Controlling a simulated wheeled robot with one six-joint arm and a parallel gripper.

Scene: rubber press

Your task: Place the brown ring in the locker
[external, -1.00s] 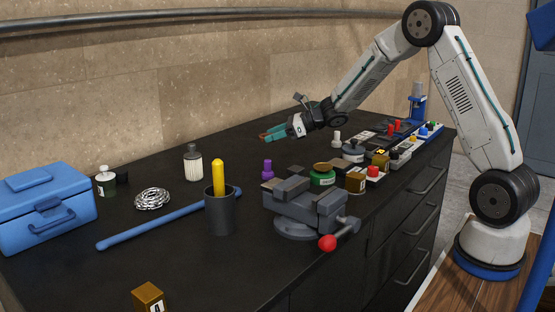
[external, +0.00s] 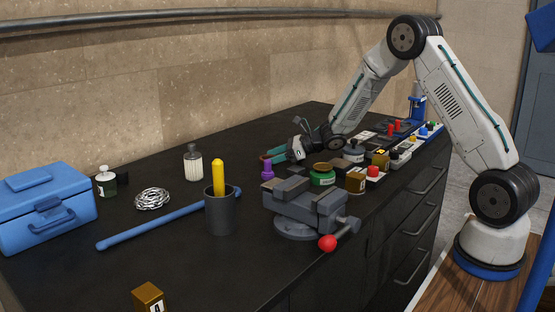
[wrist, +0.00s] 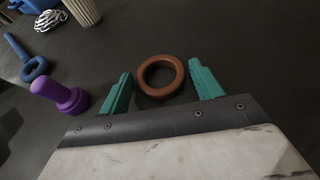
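The brown ring (wrist: 181,77) lies flat on the dark worktop in the wrist view, between the two teal fingers of my gripper (wrist: 161,69). The fingers are apart, with a gap to the ring on each side. I cannot identify a locker for certain in either view.
The purple piece (wrist: 62,94) stands close left of my gripper. A grey vise (external: 303,208), a green tin (external: 321,178) and several small items crowd the bench's right side. A blue toolbox (external: 45,218) sits far left. The worktop behind the ring looks clear.

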